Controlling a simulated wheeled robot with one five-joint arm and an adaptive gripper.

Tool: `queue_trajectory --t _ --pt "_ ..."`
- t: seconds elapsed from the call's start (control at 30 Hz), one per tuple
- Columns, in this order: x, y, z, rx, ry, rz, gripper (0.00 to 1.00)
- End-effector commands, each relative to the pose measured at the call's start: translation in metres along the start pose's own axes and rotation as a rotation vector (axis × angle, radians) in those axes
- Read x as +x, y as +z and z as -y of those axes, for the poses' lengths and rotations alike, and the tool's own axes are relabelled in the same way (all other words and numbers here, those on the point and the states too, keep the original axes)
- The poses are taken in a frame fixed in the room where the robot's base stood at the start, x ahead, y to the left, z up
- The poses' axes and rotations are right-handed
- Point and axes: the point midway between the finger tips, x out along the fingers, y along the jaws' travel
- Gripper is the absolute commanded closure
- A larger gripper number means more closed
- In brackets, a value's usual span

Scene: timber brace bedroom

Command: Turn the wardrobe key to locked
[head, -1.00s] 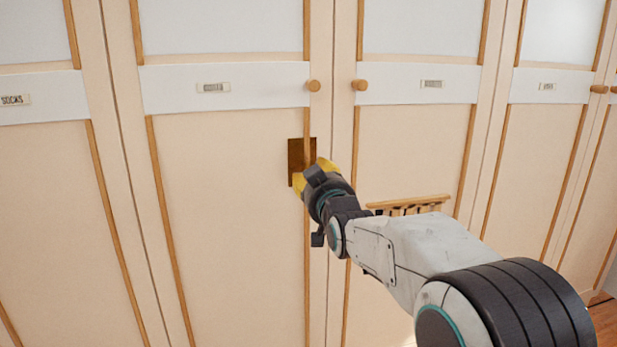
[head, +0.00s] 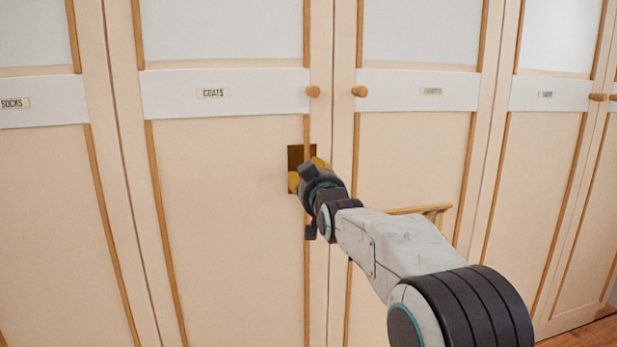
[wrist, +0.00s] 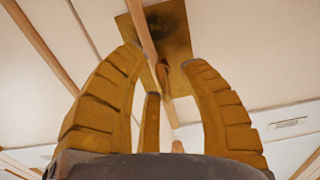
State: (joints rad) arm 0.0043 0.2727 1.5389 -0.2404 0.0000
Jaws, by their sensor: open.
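The wardrobe door labelled COATS (head: 225,220) is cream with thin timber strips. A dark brass lock plate (head: 295,155) sits near its right edge, below a round knob; in the wrist view the plate (wrist: 176,30) shows at the top. A small brown piece (wrist: 163,72) stands out at the plate's lower part and looks like the key; its turn angle is hard to tell. My gripper (head: 308,175) is in front of the plate's lower part and hides some of it. In the wrist view its yellow fingers (wrist: 164,68) are open, on either side of the small piece, with no clear contact.
Round wooden knobs (head: 312,92) and (head: 359,91) stand out above the plate on neighbouring doors. A wooden rail-like piece (head: 420,209) shows behind my arm at the right. Wood floor (head: 590,330) shows at the lower right.

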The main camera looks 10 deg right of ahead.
Motion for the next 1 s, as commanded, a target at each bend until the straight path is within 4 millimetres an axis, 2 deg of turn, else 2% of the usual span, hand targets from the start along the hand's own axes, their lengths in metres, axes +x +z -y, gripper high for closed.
queue_trajectory --t 0.07,0.1,0.57,1.0 --pt "0.0000 0.0000 0.0000 0.000 0.000 0.000 0.62" --pt "-0.0001 0.0000 0.0000 0.000 0.000 0.000 0.58" --pt "-0.0002 0.0000 0.0001 0.000 0.000 0.000 0.99" --pt "-0.0002 -0.0001 0.0005 0.016 -0.001 -0.001 1.00"
